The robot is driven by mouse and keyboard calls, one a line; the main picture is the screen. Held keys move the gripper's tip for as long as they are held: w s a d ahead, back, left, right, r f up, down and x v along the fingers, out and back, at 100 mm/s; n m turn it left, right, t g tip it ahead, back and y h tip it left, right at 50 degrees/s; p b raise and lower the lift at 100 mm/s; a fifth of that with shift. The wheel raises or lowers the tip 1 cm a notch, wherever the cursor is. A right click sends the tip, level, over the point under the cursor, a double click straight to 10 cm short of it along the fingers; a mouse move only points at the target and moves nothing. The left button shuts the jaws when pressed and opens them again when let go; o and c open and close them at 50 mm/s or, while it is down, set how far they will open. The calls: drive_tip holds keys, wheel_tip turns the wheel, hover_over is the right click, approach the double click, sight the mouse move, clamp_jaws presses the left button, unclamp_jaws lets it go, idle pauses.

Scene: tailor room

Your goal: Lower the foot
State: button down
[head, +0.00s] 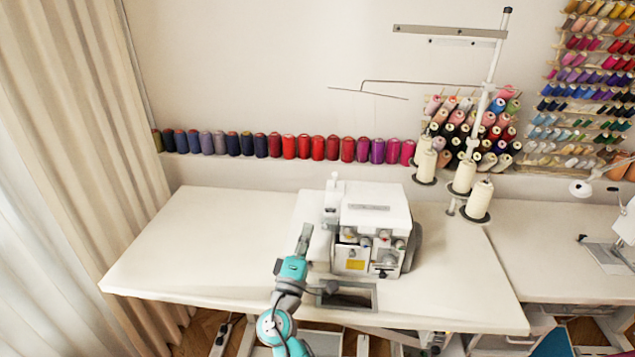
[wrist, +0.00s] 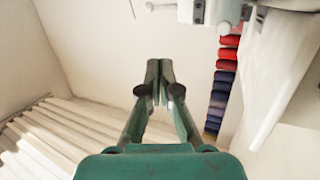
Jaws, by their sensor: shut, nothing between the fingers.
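A white overlock sewing machine (head: 376,215) stands on the white table (head: 190,235), with coloured dials on its front. Its presser foot is too small or hidden to make out in the head view. My gripper (head: 305,230) is just left of the machine, near its left end, shut and empty. In the wrist view my gripper's fingers (wrist: 158,70) are together at the tips, with nothing between them. Part of the white machine (wrist: 285,65) shows at the upper right there, with a small knob-like metal part (wrist: 224,26) beside it. I cannot tell whether the gripper touches the machine.
A thread stand (head: 488,95) with several cream cones rises behind the machine at right. A row of coloured spools (head: 290,146) runs along the back wall. The table's left part is clear. A beige curtain (head: 70,130) hangs at left. Another sewing machine (head: 625,225) is at far right.

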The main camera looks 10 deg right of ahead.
sight(326, 197)
drive_tip(key=shift+w+a+r, duration=0.25)
drive_tip(key=shift+w+r, duration=0.05)
drive_tip(key=shift+r, duration=0.15)
drive_tip(key=shift+w+a+r, duration=0.25)
drive_tip(key=shift+r, duration=0.15)
drive_tip(key=shift+s+d+x, duration=0.25)
drive_tip(key=shift+d+x, duration=0.15)
drive_tip(key=shift+x, duration=1.75)
drive_tip(key=shift+s+d+x, duration=0.2)
drive_tip(key=shift+d+x, duration=0.25)
drive_tip(key=shift+x, duration=1.65)
drive_tip(key=shift+s+d+x, duration=0.25)
drive_tip(key=shift+d+x, duration=0.15)
drive_tip(key=shift+x, duration=1.75)
